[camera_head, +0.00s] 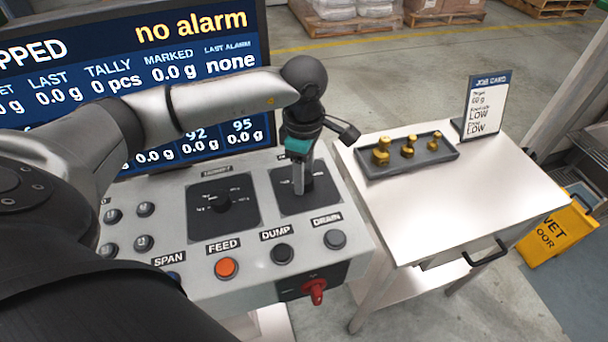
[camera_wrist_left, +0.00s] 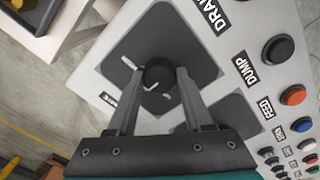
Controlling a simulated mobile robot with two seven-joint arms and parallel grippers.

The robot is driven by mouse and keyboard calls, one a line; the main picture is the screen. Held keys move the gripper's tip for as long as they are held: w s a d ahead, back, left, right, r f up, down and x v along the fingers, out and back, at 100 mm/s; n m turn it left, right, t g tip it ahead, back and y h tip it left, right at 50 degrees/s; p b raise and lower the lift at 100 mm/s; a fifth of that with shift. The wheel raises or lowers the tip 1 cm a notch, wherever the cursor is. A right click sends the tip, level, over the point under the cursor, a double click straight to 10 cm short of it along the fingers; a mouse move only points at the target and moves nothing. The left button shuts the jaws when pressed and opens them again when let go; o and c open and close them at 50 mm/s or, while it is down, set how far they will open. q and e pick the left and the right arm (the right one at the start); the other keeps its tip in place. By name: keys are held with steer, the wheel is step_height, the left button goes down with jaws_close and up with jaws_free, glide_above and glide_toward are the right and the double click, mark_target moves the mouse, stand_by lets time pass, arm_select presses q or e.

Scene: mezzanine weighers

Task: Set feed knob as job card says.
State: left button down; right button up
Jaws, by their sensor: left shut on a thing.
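A black knob (camera_wrist_left: 158,72) stands on a dark square plate at the console's right end. My left gripper (camera_head: 299,188) comes down over it from above and is shut on it. In the wrist view the fingers of the left gripper (camera_wrist_left: 158,84) stand on either side of the knob. A pale pointer line shows on the knob's top; the scale wording is too small or hidden to read. The knob's name label is hidden in the head view. The job card (camera_head: 481,108) stands on the side table; its two lower settings both read LOW. My right gripper is not in view.
A second black knob (camera_head: 222,202) is left of the held one. FEED (camera_head: 227,267), DUMP (camera_head: 282,253) and DRAIN (camera_head: 335,239) buttons and a red switch (camera_head: 315,290) lie in front. A tray of brass weights (camera_head: 437,155) sits on the table (camera_head: 450,205). The screen reads "no alarm".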

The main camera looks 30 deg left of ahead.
arm_select(q)
steer(key=n+b, duration=0.1)
steer(key=n, duration=0.5)
steer(key=shift+n, duration=0.3)
steer(key=n, duration=0.5)
steer(key=shift+r, duration=0.1)
steer(key=shift+n, duration=0.3)
steer(key=shift+c, duration=1.5)
jaws_free()
step_height(320, 180, up, 15)
